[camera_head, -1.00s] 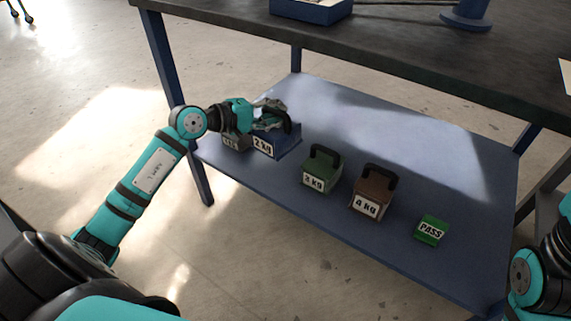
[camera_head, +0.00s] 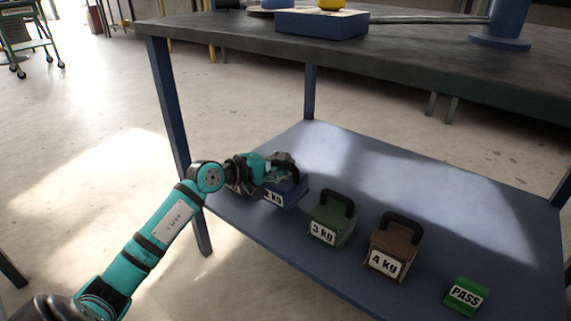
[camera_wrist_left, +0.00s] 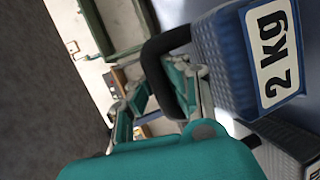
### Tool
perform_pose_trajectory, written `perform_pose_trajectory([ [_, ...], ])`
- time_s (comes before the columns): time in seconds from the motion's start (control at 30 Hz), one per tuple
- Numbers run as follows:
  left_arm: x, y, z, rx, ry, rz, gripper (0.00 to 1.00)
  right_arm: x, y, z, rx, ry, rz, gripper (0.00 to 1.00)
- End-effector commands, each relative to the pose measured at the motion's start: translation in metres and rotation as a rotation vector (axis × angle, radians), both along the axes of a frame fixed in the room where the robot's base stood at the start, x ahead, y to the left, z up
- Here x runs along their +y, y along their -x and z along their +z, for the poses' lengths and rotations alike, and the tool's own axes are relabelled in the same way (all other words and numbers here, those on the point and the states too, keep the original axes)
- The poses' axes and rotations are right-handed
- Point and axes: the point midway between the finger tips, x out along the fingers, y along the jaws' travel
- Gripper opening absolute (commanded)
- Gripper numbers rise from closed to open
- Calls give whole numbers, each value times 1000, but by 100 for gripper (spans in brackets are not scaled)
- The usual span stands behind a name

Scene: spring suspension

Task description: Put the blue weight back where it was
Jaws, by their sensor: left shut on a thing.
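The blue weight (camera_head: 291,192), marked 2 kg, is on the left part of the lower shelf (camera_head: 330,148). My left gripper (camera_head: 283,166) is over its top and shut on its black handle. In the left wrist view the blue weight (camera_wrist_left: 224,68) shows its label at the right, and its dark handle passes between the fingers. I cannot tell whether its underside touches the shelf. My right gripper is out of view.
A grey weight (camera_head: 232,187) is beside the blue one, mostly hidden by my gripper. A green 3 kg weight (camera_head: 334,219), a brown 4 kg weight (camera_head: 394,247) and a green PASS block (camera_head: 466,296) stand to the right. The tabletop (camera_head: 430,75) overhangs the shelf.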

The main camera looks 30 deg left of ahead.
Motion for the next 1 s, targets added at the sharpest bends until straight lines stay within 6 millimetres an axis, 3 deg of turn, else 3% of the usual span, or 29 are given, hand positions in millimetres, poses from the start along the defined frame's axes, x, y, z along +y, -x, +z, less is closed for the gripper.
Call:
perform_pose_trajectory([
  [0.03, 1, -1, 7, -21, 2, 4, 0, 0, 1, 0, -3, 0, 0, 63],
  [0.1, 1, -1, 4, -21, 2, 4, 0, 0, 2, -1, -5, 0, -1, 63],
  [0.4, 1, -1, -29, -20, 3, 3, 0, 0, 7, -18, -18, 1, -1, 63],
  [0.63, 1, -1, -30, -18, 2, 3, 0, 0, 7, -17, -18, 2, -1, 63],
  [0.67, 0, 0, -39, 2, 0, -1, 10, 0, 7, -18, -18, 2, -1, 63],
  [0.83, 0, 0, -39, 1, 0, 0, 32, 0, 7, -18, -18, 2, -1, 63],
  [1.0, 0, 0, -38, 0, 0, 0, 34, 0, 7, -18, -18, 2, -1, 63],
])
